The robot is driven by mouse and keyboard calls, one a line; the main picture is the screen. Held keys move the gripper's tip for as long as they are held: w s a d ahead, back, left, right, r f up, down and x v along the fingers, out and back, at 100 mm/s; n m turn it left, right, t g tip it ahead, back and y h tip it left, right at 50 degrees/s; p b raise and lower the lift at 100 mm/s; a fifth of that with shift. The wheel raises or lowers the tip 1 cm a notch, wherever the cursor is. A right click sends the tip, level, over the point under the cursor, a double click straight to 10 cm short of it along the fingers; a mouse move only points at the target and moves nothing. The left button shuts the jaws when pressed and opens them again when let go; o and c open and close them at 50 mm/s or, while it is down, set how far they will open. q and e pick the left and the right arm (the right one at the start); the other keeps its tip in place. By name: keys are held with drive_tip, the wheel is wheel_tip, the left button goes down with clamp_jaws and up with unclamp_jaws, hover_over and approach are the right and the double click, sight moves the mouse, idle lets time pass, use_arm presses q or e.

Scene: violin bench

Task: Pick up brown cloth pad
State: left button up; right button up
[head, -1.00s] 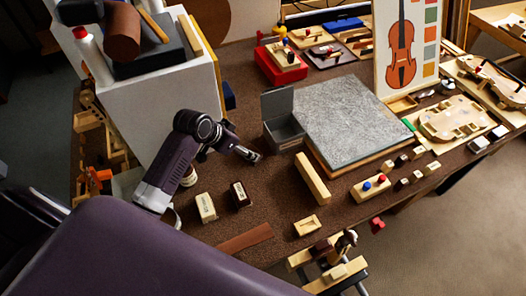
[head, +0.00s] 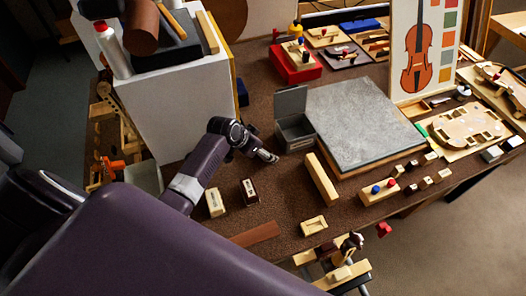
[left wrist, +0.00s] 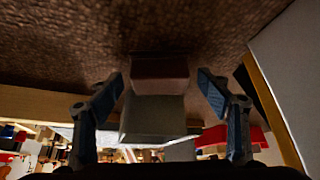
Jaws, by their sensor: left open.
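A flat brown strip (head: 255,234) lies on the near part of the bench in the head view. It is the thing that looks most like the brown cloth pad, but its material is hard to tell. My left gripper (head: 268,157) is beyond it, low over the bench and pointing right toward a grey lidded box (head: 294,133). In the left wrist view, my left gripper's two fingers (left wrist: 160,95) are spread, with the grey box (left wrist: 152,118) seen between and beyond them. Nothing is held. My right gripper does not show.
Two small labelled blocks (head: 215,203) (head: 249,190) stand between my left arm and the strip. A long wooden bar (head: 321,179) lies right of the gripper, near a grey slab (head: 365,120). A white box (head: 170,110) stands behind my arm.

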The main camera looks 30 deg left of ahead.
use_arm(q)
drive_tip(key=c, duration=1.1)
drive_tip(key=shift+c, duration=0.2)
wheel_tip(320, 180, up, 20)
drive_tip(key=b, duration=0.1)
drive_tip(key=o, duration=0.4)
drive_tip(key=shift+c, duration=0.2)
drive_tip(key=c, duration=0.3)
